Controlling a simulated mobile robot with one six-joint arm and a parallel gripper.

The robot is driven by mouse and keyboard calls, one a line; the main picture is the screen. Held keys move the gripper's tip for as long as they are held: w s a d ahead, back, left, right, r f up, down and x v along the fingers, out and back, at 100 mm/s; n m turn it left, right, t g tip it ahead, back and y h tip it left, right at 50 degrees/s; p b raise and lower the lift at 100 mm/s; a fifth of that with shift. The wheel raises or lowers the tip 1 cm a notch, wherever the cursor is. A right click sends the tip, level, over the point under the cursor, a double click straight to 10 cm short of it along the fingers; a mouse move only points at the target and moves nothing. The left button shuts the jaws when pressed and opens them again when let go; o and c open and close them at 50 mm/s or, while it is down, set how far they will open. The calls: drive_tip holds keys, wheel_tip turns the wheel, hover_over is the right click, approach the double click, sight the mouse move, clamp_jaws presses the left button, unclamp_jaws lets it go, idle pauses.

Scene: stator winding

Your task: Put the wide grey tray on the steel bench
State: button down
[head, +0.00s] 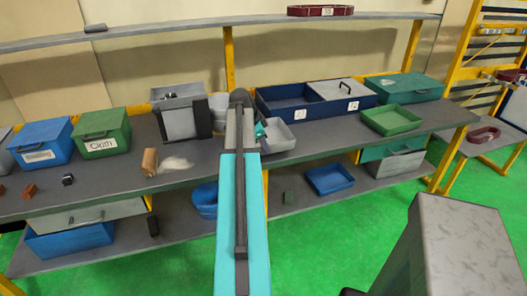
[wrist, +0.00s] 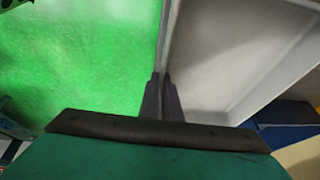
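The grey tray (head: 283,139) shows in the head view just right of the end of my arm, partly hidden by it. In the wrist view the tray (wrist: 225,55) fills the right side, tilted in the picture. My gripper (wrist: 162,80) is shut on the tray's rim, one dark finger on each side of the wall. In the head view only a bit of my gripper (head: 260,130) shows. The long grey bench top (head: 325,152) lies behind the tray in the picture. I cannot tell whether the tray touches it.
A blue divided bin (head: 285,103) and a green tray (head: 392,120) stand on the bench's right part. A grey bin (head: 183,115), a brown block (head: 150,162) and lidded boxes stand at left. Green floor (wrist: 80,50) shows beside the rim.

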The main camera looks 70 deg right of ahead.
drive_tip(key=shift+w+d, duration=0.2)
idle(0.3)
drive_tip(key=shift+w+d, duration=0.4)
drive_tip(key=shift+d, duration=0.05)
drive_tip(key=shift+w+f+p, duration=0.1)
drive_tip(key=shift+f+p, duration=0.1)
drive_tip(key=shift+p, duration=0.15)
drive_tip(key=shift+f+p, duration=0.45)
drive_tip(key=shift+f, duration=1.15)
drive_tip(key=shift+f, duration=0.15)
drive_tip(key=c, duration=2)
unclamp_jaws()
drive_tip(key=shift+r, duration=0.2)
drive_tip(key=b+v, duration=0.2)
drive_tip(key=v, duration=1)
